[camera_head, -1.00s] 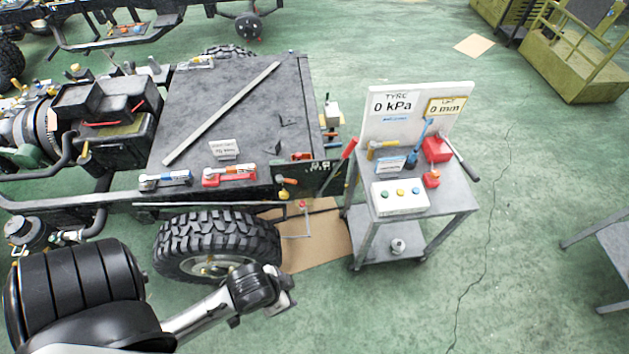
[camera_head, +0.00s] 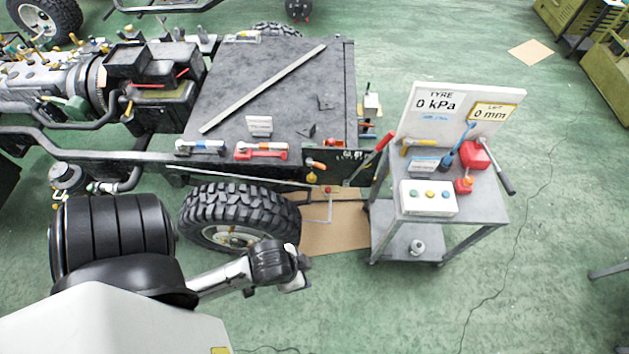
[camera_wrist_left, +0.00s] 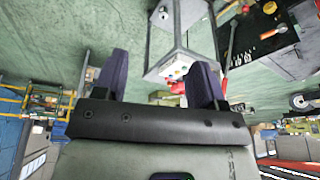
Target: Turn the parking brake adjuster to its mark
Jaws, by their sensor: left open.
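I cannot single out the parking brake adjuster for certain. At the near right corner of the chassis frame, small orange and yellow fittings (camera_head: 312,170) sit beside a dark plate (camera_head: 340,166) with white marks too small to read. A red-topped fitting (camera_head: 328,190) is just below, near a thin grey bracket. My left gripper (camera_head: 298,284) is in front of the black tyre (camera_head: 235,212), apart from the chassis. In the left wrist view my left gripper (camera_wrist_left: 162,72) has its two dark fingers spread with nothing between them. My right gripper is not in view.
A grey cart (camera_head: 480,225) right of the chassis carries a button box (camera_head: 428,198), tools and a board (camera_head: 436,104) reading 0 kPa and 0 mm. Blue and red wrenches lie on the chassis edge. Floor in front right is clear.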

